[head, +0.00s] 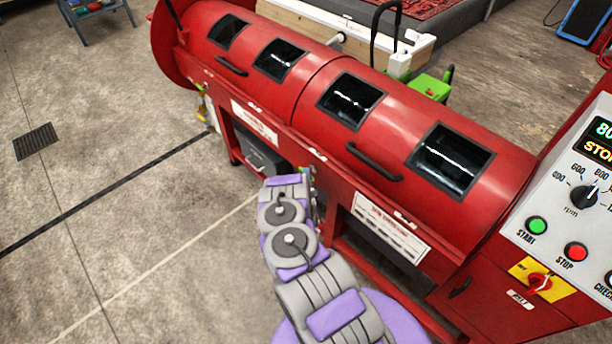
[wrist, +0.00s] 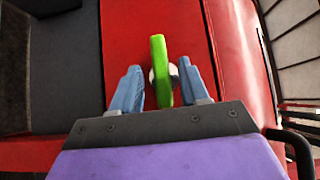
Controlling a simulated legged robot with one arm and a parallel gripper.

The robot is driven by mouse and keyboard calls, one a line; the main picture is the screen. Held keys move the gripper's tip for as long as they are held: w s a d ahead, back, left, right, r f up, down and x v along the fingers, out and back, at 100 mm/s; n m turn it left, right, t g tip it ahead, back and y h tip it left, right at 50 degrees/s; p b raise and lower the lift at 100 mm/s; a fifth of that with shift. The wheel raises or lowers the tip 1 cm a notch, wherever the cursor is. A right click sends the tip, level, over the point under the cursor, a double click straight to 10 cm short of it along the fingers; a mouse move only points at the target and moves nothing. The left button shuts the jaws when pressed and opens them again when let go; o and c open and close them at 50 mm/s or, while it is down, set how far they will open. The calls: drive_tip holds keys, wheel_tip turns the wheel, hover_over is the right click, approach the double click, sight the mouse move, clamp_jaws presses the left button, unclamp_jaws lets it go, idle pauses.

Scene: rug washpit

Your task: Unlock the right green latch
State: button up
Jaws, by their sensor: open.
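A green latch lever (wrist: 160,70) stands upright in the wrist view, on the red machine front, with a round pale pivot behind it. My gripper (wrist: 160,80) is open, with one blue-grey finger on each side of the lever. Small gaps show between the fingers and the lever, so it is not gripped. In the head view, my arm's end hides most of this spot on the red drum machine (head: 310,75). Another green latch (head: 201,101) shows at the machine's left end.
A control panel (head: 560,215) with buttons and a dial stands at the right. Black handles (head: 375,162) stick out from the drum cover. A floor drain (head: 36,141) lies at far left. The concrete floor on the left is mostly clear.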

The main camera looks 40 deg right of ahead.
drive_tip(key=shift+x, duration=1.2)
clamp_jaws()
